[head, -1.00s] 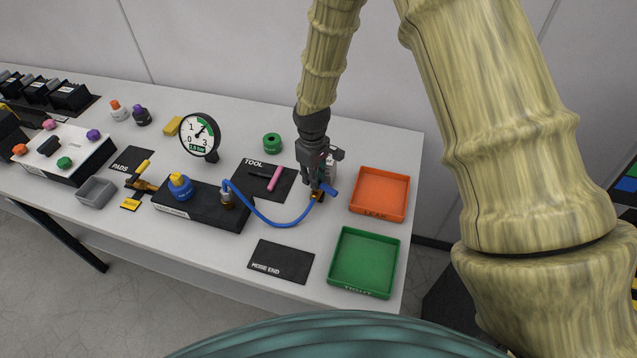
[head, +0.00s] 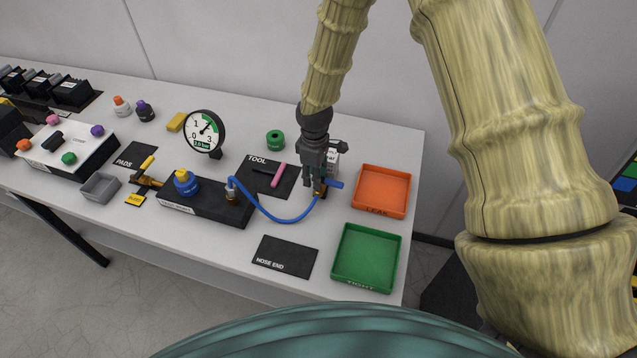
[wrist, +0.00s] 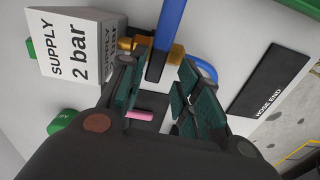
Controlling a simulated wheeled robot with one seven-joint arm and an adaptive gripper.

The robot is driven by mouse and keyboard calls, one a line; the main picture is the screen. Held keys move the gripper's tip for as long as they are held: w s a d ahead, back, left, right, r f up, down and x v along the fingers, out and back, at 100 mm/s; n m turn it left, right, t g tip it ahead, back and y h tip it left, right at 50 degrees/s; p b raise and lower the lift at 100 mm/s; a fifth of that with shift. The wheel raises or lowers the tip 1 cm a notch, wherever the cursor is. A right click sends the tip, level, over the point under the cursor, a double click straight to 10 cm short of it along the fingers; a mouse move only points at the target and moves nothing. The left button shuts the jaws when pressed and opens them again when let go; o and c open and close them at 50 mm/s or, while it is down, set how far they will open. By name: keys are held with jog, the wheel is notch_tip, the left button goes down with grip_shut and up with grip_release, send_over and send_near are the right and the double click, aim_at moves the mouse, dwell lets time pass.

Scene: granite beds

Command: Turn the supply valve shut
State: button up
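The supply valve is a small brass fitting at the blue hose's right end, with a blue lever (head: 334,184) sticking out to the right. In the wrist view, the blue lever (wrist: 172,24) runs from the top edge down toward the fingertips, and brass parts (wrist: 132,44) show beside it. My gripper (head: 315,183) points down over the valve and hides much of it. In the wrist view, my gripper's fingers (wrist: 168,58) are apart, one on each side of the lever's line. Whether either finger touches it is not clear. A white block reading "SUPPLY 2 bar" (wrist: 75,50) stands beside.
A blue hose (head: 275,217) runs left to a black block (head: 207,203). A gauge (head: 204,131) reads about 2 bar. An orange tray (head: 407,191) and green tray (head: 365,286) lie right. A pink-handled tool (head: 279,175) and green round part (head: 276,140) are nearby.

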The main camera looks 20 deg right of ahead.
notch_tip(320, 180, up, 3)
jog(key=shift+d+f+p, duration=0.1)
jog(key=shift+d+p, duration=0.05)
jog(key=shift+p, duration=0.65)
jog(key=shift+r+p, duration=0.9)
jog(key=shift+r, duration=0.5)
notch_tip(320, 180, up, 12)
